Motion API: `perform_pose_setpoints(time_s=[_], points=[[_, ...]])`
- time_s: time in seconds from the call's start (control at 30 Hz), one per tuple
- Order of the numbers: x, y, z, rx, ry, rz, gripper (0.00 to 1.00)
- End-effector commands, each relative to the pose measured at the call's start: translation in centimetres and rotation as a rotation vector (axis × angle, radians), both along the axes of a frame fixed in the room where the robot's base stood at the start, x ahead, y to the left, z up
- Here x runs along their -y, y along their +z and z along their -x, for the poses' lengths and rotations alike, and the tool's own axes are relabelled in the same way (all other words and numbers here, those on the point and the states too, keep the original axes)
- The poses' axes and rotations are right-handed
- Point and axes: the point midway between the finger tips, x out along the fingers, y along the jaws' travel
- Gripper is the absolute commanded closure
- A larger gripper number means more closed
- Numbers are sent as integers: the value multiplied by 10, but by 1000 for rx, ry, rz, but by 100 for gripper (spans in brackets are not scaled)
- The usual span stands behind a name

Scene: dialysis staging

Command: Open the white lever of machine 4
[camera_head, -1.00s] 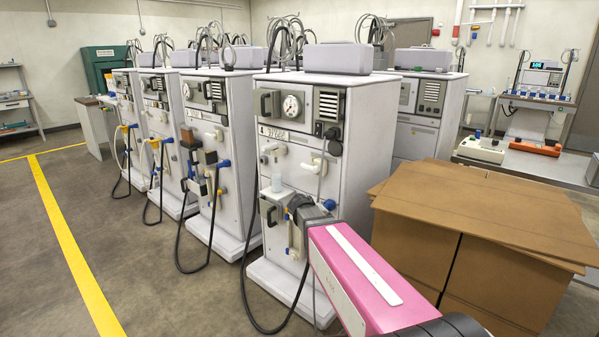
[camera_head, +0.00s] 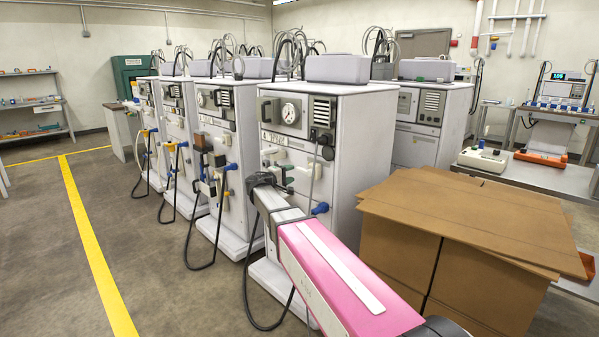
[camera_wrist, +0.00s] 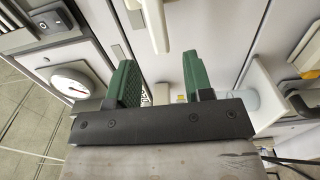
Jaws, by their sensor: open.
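The nearest machine (camera_head: 345,150) in the row is a white cabinet with a gauge, black handles and white fittings on its front. I cannot read its number. My gripper (camera_head: 285,172) is at its front, below the gauge panel. In the wrist view my gripper (camera_wrist: 160,62) is open, with two green fingers apart and nothing held. A white lever (camera_wrist: 156,25) lies just beyond the fingertips, in line with the gap between them; I cannot tell whether they touch. In the head view a white fitting (camera_head: 272,156) shows beside the gripper; the arm hides part of the front.
More machines (camera_head: 215,130) stand in a row to the left. Large cardboard boxes (camera_head: 400,255) stand close on the right of my arm. A black hose (camera_head: 250,290) loops low before the nearest machine. The floor at left with the yellow line (camera_head: 90,240) is clear.

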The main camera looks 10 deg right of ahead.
Motion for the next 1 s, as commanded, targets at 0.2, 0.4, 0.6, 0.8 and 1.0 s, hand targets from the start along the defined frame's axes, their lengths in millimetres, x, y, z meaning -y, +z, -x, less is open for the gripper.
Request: perform_pose_setpoints(time_s=[0.2, 0.4, 0.6, 0.8, 1.0], points=[[31, 0, -24, -1, -1, -1, 53], [48, 0, -36, -1, 0, -1, 53], [53, 0, -39, -1, 1, -1, 53], [53, 0, -38, -1, 1, -1, 53], [53, 0, -38, -1, 0, -1, 100]])
